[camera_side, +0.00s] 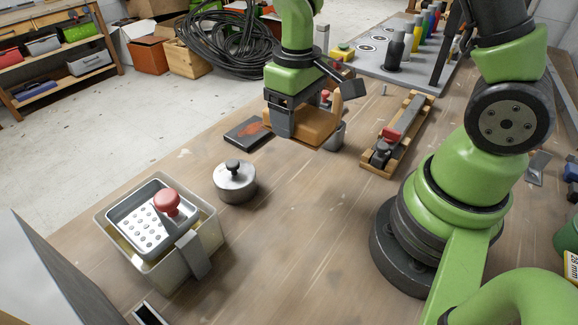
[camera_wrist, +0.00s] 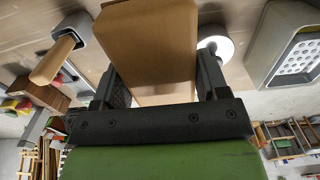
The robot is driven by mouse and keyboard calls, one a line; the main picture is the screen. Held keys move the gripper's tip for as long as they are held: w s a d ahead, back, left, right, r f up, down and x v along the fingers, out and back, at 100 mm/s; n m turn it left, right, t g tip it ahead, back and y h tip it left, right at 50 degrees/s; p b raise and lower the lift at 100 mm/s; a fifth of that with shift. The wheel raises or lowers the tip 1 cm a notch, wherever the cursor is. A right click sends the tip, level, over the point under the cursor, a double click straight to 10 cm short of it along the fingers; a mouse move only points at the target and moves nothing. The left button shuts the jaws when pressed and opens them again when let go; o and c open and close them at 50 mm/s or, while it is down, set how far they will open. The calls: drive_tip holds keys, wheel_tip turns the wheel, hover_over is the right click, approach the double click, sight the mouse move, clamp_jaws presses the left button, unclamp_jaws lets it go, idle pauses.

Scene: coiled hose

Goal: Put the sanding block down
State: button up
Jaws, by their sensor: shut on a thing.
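The sanding block (camera_side: 315,124) is a tan-brown block. It is between the jaws of my gripper (camera_side: 303,112), which is shut on it, over the middle of the workbench (camera_side: 300,215). In the wrist view the block (camera_wrist: 150,45) fills the space between the two dark fingers of my gripper (camera_wrist: 160,85). I cannot tell whether its underside touches the bench. A dark flat pad with an orange-red patch (camera_side: 248,132) lies just left of the block.
A round metal pot with a black knob (camera_side: 235,181) stands front left. A wooden rail with a red part (camera_side: 397,135) lies to the right. The bench's front middle is clear.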

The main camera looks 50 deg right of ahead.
hover_over(301, 184)
wheel_tip(301, 184, down, 8)
drive_tip(key=shift+f, duration=2.55)
drive_tip(key=o, duration=1)
drive_tip(key=shift+f, duration=0.1)
wheel_tip(301, 184, up, 12)
drive_tip(key=shift+r, duration=0.1)
drive_tip(key=s+r+t, duration=0.1)
drive_tip(key=r, duration=0.3)
drive_tip(key=s+a+r+m+t, duration=0.1)
drive_tip(key=r, duration=0.2)
drive_tip(key=s+r+m+t, duration=0.1)
drive_tip(key=r, duration=0.3)
drive_tip(key=shift+a+r+t+y, duration=0.15)
drive_tip(key=shift+r+t+y, duration=0.15)
drive_tip(key=shift+r, duration=0.05)
drive_tip(key=s+r+t, duration=0.1)
drive_tip(key=s+r, duration=0.1)
drive_tip(key=s+a+r+m+t+y, duration=0.1)
drive_tip(key=s+r, duration=0.1)
drive_tip(key=s, duration=0.1)
drive_tip(key=s+a+r+m+t, duration=0.1)
drive_tip(key=s+r, duration=0.1)
drive_tip(key=shift+s+r+t, duration=0.25)
drive_tip(key=shift+r+t, duration=0.05)
drive_tip(key=shift+r, duration=0.1)
